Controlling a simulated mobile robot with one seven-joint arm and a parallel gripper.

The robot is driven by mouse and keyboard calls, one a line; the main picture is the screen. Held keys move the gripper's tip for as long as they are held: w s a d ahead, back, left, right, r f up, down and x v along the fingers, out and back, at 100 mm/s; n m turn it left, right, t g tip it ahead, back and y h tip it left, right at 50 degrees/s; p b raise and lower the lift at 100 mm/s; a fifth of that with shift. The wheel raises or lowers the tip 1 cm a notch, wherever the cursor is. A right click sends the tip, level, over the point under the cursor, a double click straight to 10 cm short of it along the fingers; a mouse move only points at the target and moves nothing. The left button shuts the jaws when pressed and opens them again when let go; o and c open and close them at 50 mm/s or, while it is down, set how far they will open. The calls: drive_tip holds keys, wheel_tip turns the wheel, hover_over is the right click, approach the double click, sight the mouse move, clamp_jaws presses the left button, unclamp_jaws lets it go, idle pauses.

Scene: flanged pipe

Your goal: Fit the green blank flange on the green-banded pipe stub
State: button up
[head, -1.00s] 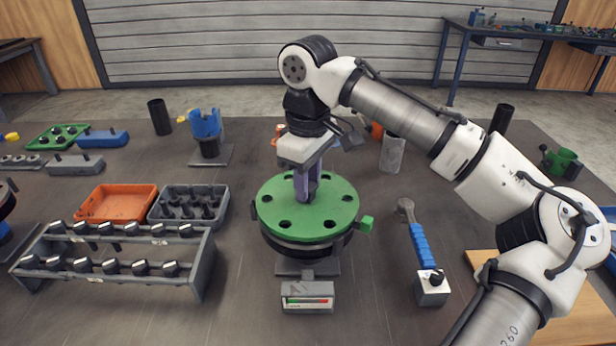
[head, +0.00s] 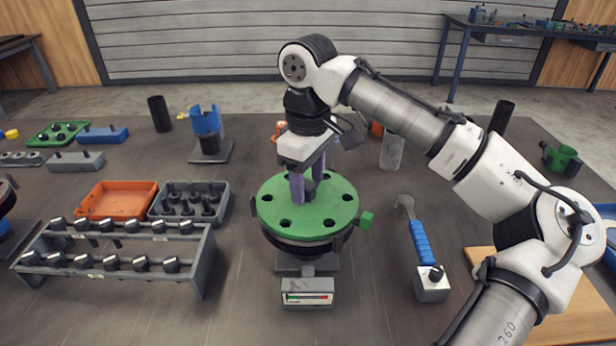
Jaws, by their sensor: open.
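The green blank flange (head: 335,213) is a round disc with several bolt holes and a central knob partly hidden by my fingers. It lies flat on top of a dark round fixture (head: 305,247) in the middle of the table. My gripper (head: 308,190) points down at the disc's centre, its purple fingers open, with a dark knob between or behind them. Whether the fingertips touch the disc cannot be told. A small green block (head: 366,219) sticks out at the right of the fixture. The pipe stub itself is hidden under the disc.
A gauge box (head: 307,291) stands in front of the fixture. A bolt rack (head: 115,262), an orange tray (head: 117,201) and a grey tray of dark parts (head: 190,202) stand to the left.

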wheel_tip(320, 180, up, 14)
wheel_tip(320, 180, up, 9)
drive_tip(key=p, duration=1.3)
hover_over(308, 185)
idle(0.5)
